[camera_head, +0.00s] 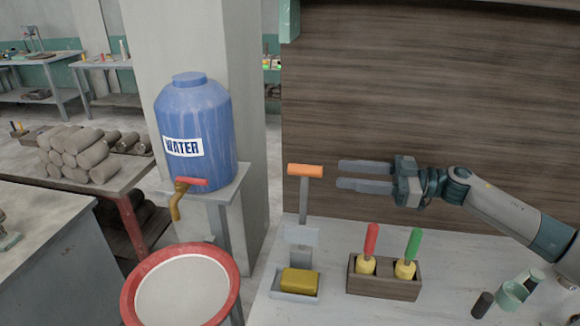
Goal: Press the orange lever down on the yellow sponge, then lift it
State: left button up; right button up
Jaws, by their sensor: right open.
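The orange lever (305,171) is a short orange bar on top of a grey upright, and it stands raised. Below it, the yellow sponge (299,281) lies in a small light grey tray (294,297) at the foot of the upright. My right gripper (338,174) is open and empty, its two fingers pointing left. In the picture its fingertips are just to the right of the orange bar, with a small gap between them. My left gripper is not in view.
A wooden block (383,288) with red- and green-handled tools stands right of the sponge tray. Small cups (511,298) are at the table's right. A blue water barrel (195,130) and a red-rimmed basin (238,290) stand left. A wooden panel (430,90) rises behind.

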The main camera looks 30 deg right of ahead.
aim_at(290, 168)
jog(key=p+x, duration=0.5)
jog(key=x, duration=0.8)
jog(key=shift+w+a+r+p, duration=0.1)
jog(key=shift+r+p, duration=0.05)
jog(key=shift+p, duration=0.15)
jog(key=shift+w+a, duration=0.35)
jog(key=shift+a, duration=0.15)
grip_shut()
